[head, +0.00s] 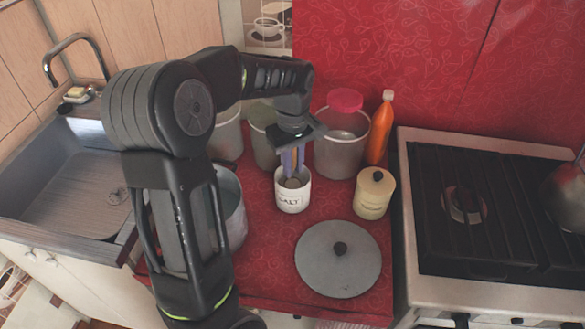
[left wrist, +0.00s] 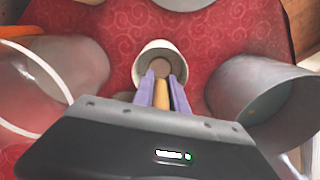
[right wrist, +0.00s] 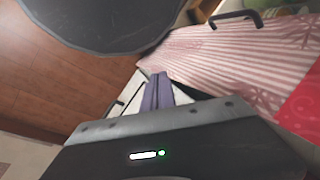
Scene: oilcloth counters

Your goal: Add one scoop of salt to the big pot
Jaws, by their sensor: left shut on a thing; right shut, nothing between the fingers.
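The white jar labelled SALT (head: 292,197) stands on the red counter, open at the top; it also shows in the left wrist view (left wrist: 146,53). My left gripper (head: 292,170) is over its mouth, shut on the scoop. The scoop's tan handle (left wrist: 163,92) shows between the purple fingers; its lower end is inside the jar. The big grey pot (head: 236,212) stands left of the jar, partly hidden by my left arm; in the left wrist view (left wrist: 285,88) it is open. My right gripper (right wrist: 158,92) is shut and empty, low near a striped cloth.
A grey lid with a black knob (head: 325,275) lies in front of the jar. A cream canister (head: 371,198), an orange bottle (head: 380,135) and a container with a pink lid (head: 339,150) stand to the right. The stove (head: 470,280) is farther right, the sink (head: 70,180) left.

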